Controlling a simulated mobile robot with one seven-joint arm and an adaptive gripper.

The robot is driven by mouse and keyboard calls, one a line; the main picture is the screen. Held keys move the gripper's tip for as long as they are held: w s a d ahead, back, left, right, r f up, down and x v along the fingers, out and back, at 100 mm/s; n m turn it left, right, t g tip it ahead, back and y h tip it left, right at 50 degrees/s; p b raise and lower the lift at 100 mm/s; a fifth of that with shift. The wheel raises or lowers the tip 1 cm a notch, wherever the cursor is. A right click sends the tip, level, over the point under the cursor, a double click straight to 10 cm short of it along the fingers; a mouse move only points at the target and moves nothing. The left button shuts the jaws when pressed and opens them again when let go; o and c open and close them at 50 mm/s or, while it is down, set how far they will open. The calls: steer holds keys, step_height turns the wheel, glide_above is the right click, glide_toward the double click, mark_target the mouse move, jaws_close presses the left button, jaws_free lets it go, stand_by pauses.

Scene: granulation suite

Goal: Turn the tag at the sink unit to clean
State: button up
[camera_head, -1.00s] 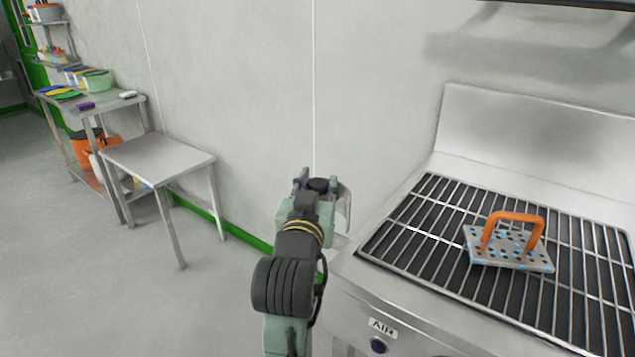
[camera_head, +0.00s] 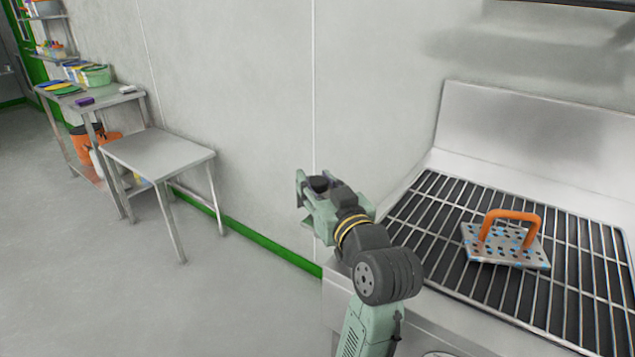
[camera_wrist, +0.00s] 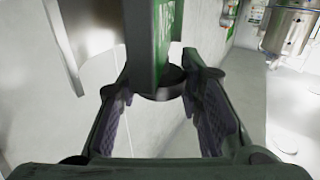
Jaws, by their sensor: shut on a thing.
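In the wrist view the tag (camera_wrist: 160,38) is a green plate with white letters, cut off by the top edge, so I cannot read the whole word. A dark round knob (camera_wrist: 155,82) sits at its lower end, between my fingers. My gripper (camera_wrist: 158,108) is shut on this knob, with a ribbed pad on either side. In the head view my gripper (camera_head: 318,190) is at the wall, left of the sink unit (camera_head: 500,120), with the dark knob (camera_head: 318,183) between its fingers. The tag's face is not clear there.
A perforated plate with an orange handle (camera_head: 508,240) lies on the unit's grate (camera_head: 410,225). A bare steel table (camera_head: 155,152) stands to the left, before a shelf with bins (camera_head: 95,75). The floor (camera_head: 220,310) at the front left is clear.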

stand_by(0.3)
steer(key=o, duration=1.2)
steer(key=shift+r, duration=0.1)
step_height(320, 180, up, 10)
steer(key=shift+f, duration=0.1)
